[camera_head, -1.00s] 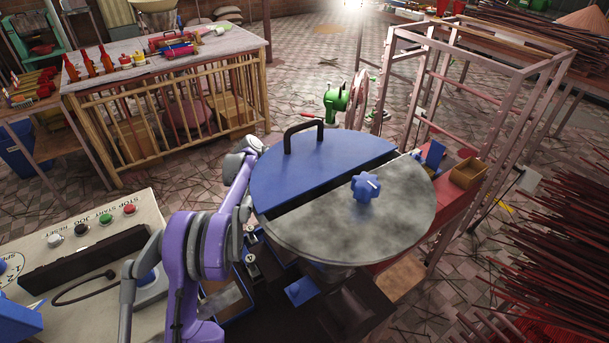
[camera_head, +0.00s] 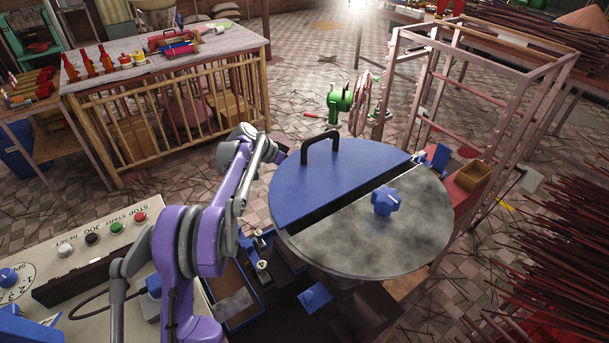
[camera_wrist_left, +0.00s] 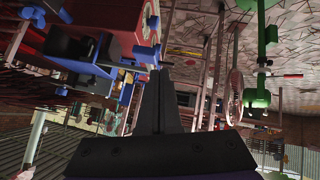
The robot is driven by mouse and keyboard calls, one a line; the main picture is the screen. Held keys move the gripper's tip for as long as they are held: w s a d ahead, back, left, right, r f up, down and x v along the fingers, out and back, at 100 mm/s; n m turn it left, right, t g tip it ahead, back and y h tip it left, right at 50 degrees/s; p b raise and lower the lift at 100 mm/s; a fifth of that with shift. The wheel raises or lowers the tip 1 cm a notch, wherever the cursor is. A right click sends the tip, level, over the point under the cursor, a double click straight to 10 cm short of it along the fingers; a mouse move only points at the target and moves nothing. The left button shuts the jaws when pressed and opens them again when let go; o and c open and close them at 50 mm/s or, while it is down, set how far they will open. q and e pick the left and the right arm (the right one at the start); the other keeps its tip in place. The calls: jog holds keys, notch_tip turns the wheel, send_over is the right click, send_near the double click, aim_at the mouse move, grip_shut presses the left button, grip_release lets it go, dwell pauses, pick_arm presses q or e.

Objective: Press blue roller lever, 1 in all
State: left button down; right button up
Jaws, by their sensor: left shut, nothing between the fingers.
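My left arm reaches out past the left edge of a big round hopper top with a blue half lid (camera_head: 325,175). Its gripper end (camera_head: 281,151) is small and partly hidden at the lid's far left edge in the head view. In the left wrist view my left gripper (camera_wrist_left: 161,74) shows as dark fingers closed together, with nothing between them. Blue machine parts (camera_wrist_left: 147,54) lie close to the fingertips, left of them, on a red machine. I cannot tell which blue part is the roller lever, or whether the fingers touch one. My right gripper is not in view.
The lid's black handle (camera_head: 320,147) stands up near the gripper. A blue star knob (camera_head: 386,201) sits on the grey half. A control panel (camera_head: 90,270) lies front left. A pink frame rack (camera_head: 480,100) stands right. A green machine (camera_head: 338,103) stands beyond.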

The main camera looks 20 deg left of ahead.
pick_arm(q)
jog(key=v, duration=0.7)
jog(key=shift+d, duration=0.25)
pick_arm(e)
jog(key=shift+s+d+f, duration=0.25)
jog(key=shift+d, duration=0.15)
pick_arm(q)
jog(key=shift+s, duration=0.1)
jog(key=shift+f, duration=0.1)
